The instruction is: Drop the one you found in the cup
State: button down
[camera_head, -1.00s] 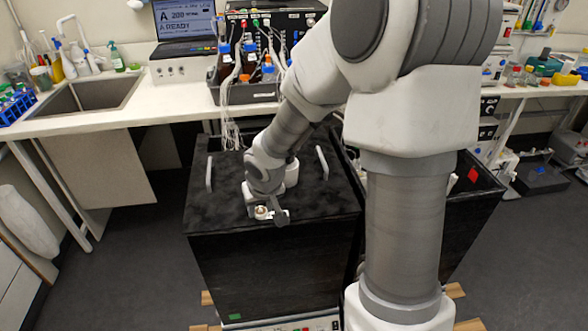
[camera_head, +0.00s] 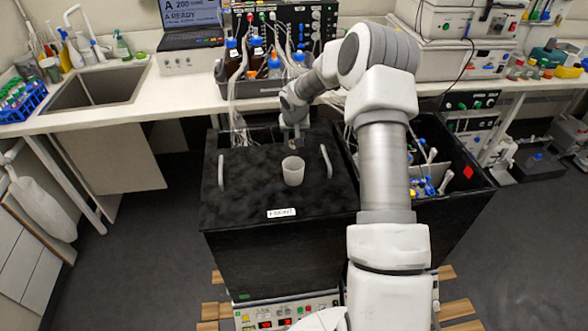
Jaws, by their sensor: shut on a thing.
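A pale, translucent cup (camera_head: 293,174) stands upright on the black lid (camera_head: 245,180) of a large dark box, near a white label. My gripper (camera_head: 294,145) is over the far part of the lid, just behind the cup in the picture and apart from it. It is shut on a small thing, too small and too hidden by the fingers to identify. The inside of the cup cannot be made out clearly.
Two pale handles (camera_head: 221,171) flank the lid. To the right is an open black box (camera_head: 475,192) with tubes and blue-capped parts. Behind stands a bench with a bottle tray (camera_head: 262,89), a laptop (camera_head: 190,22) and a sink (camera_head: 98,89).

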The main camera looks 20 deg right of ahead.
aim_at(294, 159)
jog(key=shift+f+b, duration=1.55)
jog(key=shift+f, duration=1.45)
jog(key=shift+c, duration=2.1)
grip_release()
jog(key=shift+r, duration=0.1)
jog(key=b+v, duration=0.1)
jog(key=v, duration=1.6)
jog(key=shift+r, duration=0.2)
